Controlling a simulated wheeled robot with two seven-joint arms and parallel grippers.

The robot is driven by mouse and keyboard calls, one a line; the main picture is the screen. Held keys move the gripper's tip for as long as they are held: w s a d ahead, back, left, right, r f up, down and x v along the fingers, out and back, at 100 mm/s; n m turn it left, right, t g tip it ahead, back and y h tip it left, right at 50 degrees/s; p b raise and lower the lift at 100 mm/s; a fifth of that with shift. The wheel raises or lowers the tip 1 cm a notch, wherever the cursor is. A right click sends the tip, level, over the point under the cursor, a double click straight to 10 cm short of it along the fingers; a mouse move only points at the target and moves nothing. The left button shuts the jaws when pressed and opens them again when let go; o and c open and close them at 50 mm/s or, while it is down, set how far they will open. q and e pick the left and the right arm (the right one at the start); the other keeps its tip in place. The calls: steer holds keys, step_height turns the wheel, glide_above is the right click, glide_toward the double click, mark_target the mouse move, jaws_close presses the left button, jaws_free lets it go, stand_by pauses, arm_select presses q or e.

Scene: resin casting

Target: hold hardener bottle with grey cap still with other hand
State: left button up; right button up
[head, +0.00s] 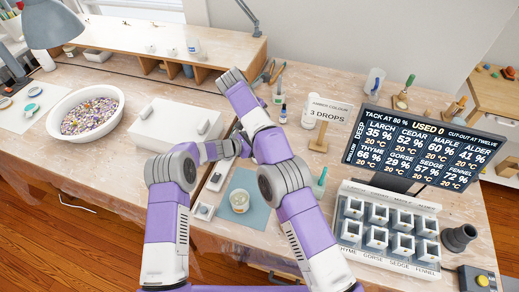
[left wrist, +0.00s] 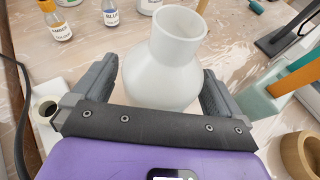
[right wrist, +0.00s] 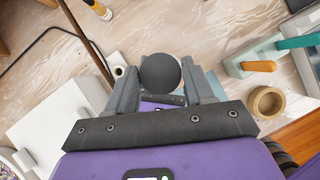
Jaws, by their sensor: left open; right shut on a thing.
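The hardener bottle (left wrist: 160,75) is white with a rounded body and a narrower neck. In the left wrist view its mouth shows no cap. My left gripper (left wrist: 158,72) is open, with a finger on either side of the body and small gaps visible. My right gripper (right wrist: 165,75) is shut on a round dark grey cap (right wrist: 160,73). Part of my purple left gripper shows beyond the cap in the right wrist view, where the bottle is hidden. In the head view my arms cross and hide the bottle and the cap.
Amber (left wrist: 61,28) and blue (left wrist: 114,18) bottles stand beyond the bottle. A small white cup (right wrist: 118,66) and a wooden bowl (right wrist: 266,102) are nearby. A glass cup (head: 239,201) stands on a blue mat (head: 262,212). A white box (head: 165,125) is at left; moulds and a screen (head: 425,148) are at right.

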arm_select(q)
steer(key=c, duration=1.4)
arm_select(e)
steer(key=shift+f, duration=2.4)
steer(key=shift+f, duration=0.15)
steer(key=shift+f, duration=0.75)
